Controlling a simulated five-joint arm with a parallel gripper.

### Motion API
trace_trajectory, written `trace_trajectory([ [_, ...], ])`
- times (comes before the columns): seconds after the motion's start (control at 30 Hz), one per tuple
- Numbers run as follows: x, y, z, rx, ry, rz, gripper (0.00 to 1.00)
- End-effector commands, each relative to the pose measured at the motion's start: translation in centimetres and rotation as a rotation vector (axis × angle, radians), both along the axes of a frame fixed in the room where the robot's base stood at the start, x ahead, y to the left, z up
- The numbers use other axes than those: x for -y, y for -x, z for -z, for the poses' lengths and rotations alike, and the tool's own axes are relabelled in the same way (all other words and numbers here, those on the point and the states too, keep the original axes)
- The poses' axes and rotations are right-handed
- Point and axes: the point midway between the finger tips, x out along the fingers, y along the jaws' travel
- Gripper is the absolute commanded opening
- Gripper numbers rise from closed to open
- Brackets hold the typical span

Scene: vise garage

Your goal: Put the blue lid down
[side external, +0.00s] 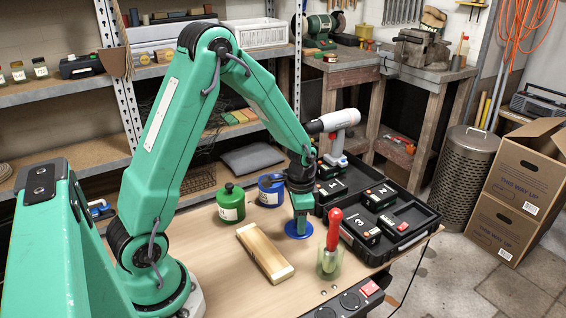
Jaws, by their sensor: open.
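The blue lid (289,233) is a flat blue disc lying on the wooden table, left of the black case. My gripper (300,226) points straight down over it. Its jaws are open, with the fingertips at or just above the lid's top. Whether they touch it cannot be told, and the jaws hide the lid's middle. A blue pot (270,193) with a white label stands behind and left of my gripper.
A green pot (231,206) stands left of the blue one. A wooden block (265,254) lies in front. A glass with a red-handled tool (330,258) is at front right. The open black case (395,232) holds batteries, with a drill (337,125) behind.

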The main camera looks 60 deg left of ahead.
Motion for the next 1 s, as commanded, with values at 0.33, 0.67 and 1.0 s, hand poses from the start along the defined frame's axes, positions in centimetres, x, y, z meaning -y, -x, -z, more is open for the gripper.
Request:
trace_trajectory([
  [0.33,0.0,-0.1,-3.2,0.006,-0.001,0.000,0.43],
  [0.67,0.0,-0.1,-8.5,0.006,-0.001,0.000,0.43],
  [1.0,0.0,0.0,-11.8,0.002,0.000,0.000,0.43],
])
